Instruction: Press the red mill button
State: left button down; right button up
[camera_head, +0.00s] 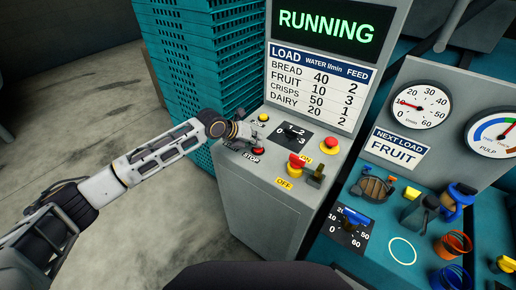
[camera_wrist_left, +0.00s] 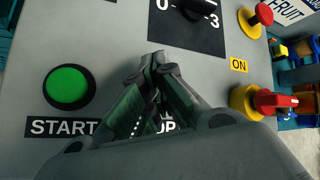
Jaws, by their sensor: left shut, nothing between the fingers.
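The mill's grey control panel (camera_head: 290,185) has a red button (camera_head: 258,150) beside a STOP label, under my left gripper's end. My left gripper (camera_head: 257,136) is shut and empty, low over the panel at this button; I cannot tell whether it touches. In the left wrist view the shut fingers (camera_wrist_left: 158,65) reach over the panel and cover part of the STOP label (camera_wrist_left: 165,127). The red button is hidden there behind the fingers. A green button (camera_wrist_left: 69,87) with a START label is to the left. My right gripper is not in view.
The display (camera_head: 326,20) reads RUNNING. A dial (camera_head: 291,133) marked 0 to 3, a red-and-yellow knob (camera_head: 297,162) and a red-and-yellow ON/OFF switch (camera_wrist_left: 270,102) are close by. Stacked teal crates (camera_head: 205,65) stand behind. A teal bench (camera_head: 350,255) with gauges is at right.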

pick_arm(q)
jog(key=shift+f, duration=0.2)
jog(key=shift+r, duration=0.15)
dwell(0.5)
jog(key=shift+r+p, duration=0.6)
jog(key=shift+r, duration=0.25)
jog(key=shift+r+p, duration=1.6)
jog(key=shift+r, duration=0.9)
